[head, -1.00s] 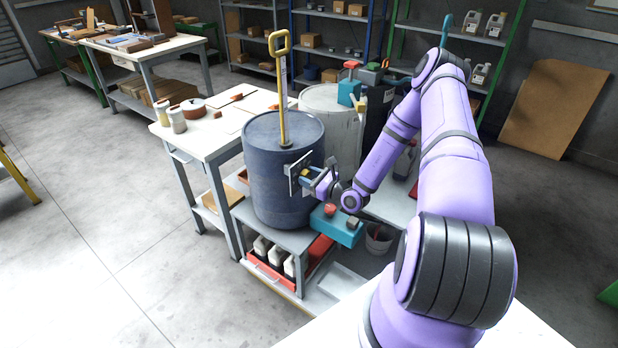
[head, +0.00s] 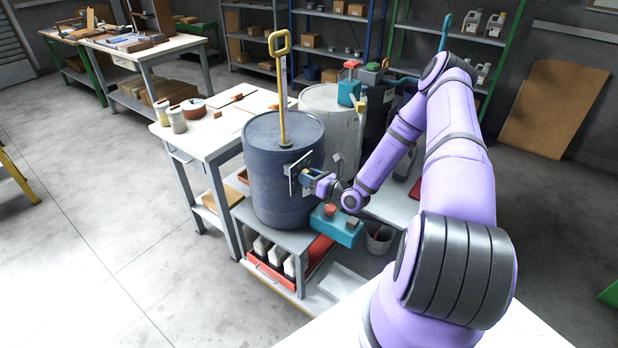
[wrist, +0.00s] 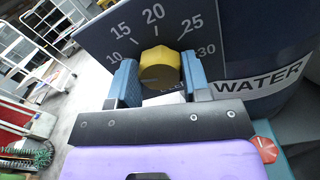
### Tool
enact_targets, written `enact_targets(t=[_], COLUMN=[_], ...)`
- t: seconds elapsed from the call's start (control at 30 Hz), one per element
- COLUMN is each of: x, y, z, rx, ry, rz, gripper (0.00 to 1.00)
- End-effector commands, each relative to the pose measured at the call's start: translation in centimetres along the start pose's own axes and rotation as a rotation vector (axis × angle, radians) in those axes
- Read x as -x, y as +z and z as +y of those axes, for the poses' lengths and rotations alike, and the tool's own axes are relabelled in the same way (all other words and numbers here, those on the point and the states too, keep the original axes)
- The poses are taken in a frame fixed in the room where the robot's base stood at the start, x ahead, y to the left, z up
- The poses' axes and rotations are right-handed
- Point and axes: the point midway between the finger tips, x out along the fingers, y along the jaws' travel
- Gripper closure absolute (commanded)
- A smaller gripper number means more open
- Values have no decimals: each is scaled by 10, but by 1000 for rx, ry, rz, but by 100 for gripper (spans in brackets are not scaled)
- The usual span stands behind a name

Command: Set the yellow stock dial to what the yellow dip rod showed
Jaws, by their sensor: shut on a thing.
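The yellow dial knob (wrist: 160,68) sits on a dark plate marked 10, 15, 20, 25 and 30 in the wrist view. My gripper (wrist: 158,75) is shut on the knob, one blue finger on each side. I cannot make out where the knob points. In the head view my gripper (head: 309,175) is at the dial plate (head: 297,172) on the front of the blue drum (head: 262,185). The yellow dip rod (head: 281,90) stands upright in the drum's top, its loop handle high above. No reading on the rod can be made out.
A "WATER" label (wrist: 262,80) is on the drum right of the plate. A teal box with a red knob (head: 338,228) stands below my wrist. A pale drum (head: 325,98) stands behind. A white table (head: 205,135) with jars is at left.

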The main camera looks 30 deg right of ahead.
Motion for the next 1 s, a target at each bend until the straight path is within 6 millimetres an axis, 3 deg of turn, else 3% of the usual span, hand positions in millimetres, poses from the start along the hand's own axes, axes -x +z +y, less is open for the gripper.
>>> enact_targets(t=[0.43, 1.0], x=[0, 1], y=[0, 0], z=[-1, -1], rx=[-229, -261], ry=[-2, -2], rz=[1, 0], gripper=[80, 80])
